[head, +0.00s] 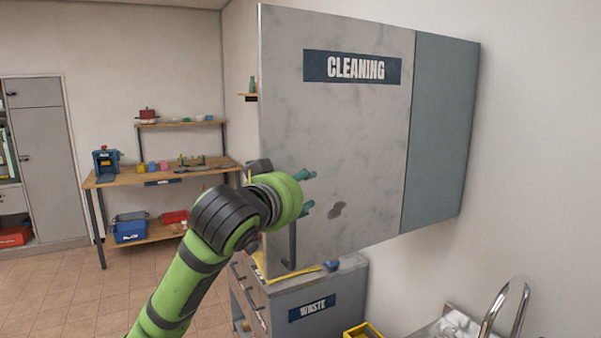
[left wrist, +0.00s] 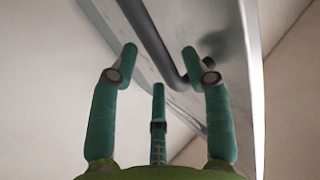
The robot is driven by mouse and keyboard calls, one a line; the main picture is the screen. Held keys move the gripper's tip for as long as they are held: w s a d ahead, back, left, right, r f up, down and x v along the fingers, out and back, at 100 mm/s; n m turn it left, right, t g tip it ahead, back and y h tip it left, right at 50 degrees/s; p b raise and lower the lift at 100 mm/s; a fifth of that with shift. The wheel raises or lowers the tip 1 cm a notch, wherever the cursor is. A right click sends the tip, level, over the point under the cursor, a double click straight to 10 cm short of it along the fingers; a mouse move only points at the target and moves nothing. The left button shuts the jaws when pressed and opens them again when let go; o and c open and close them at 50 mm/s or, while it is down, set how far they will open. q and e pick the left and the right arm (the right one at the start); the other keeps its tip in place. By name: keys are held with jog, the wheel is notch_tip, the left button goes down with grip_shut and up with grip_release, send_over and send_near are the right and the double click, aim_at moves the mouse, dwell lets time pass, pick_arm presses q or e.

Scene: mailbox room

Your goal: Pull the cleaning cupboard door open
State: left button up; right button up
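The cleaning cupboard door (head: 345,130) is a grey marbled panel with a dark "CLEANING" label, high at the centre right of the head view. I see no open gap at its edges. A dark bar handle (head: 291,246) hangs at its lower left, partly hidden by my arm. My left gripper (head: 309,191) is in front of the door's lower left part, just above the handle's visible end. In the left wrist view its teal fingers (left wrist: 160,52) are spread, and the handle (left wrist: 152,38) crosses between the fingertips. I cannot tell if they touch it. My right gripper is not in view.
Below the cupboard stands a grey "WASTE" drawer unit (head: 318,300) with a yellow item on top. A sink tap (head: 505,305) is at the lower right. A wooden workbench (head: 160,178) with tools stands at the back left. The tiled floor (head: 55,290) at left is clear.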

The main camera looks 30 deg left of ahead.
pick_arm(q)
jog(key=s+d+p, duration=0.2)
jog(key=s+d, duration=0.4)
jog(key=shift+r, duration=0.35)
dwell(0.8)
jog(key=shift+s, duration=0.15)
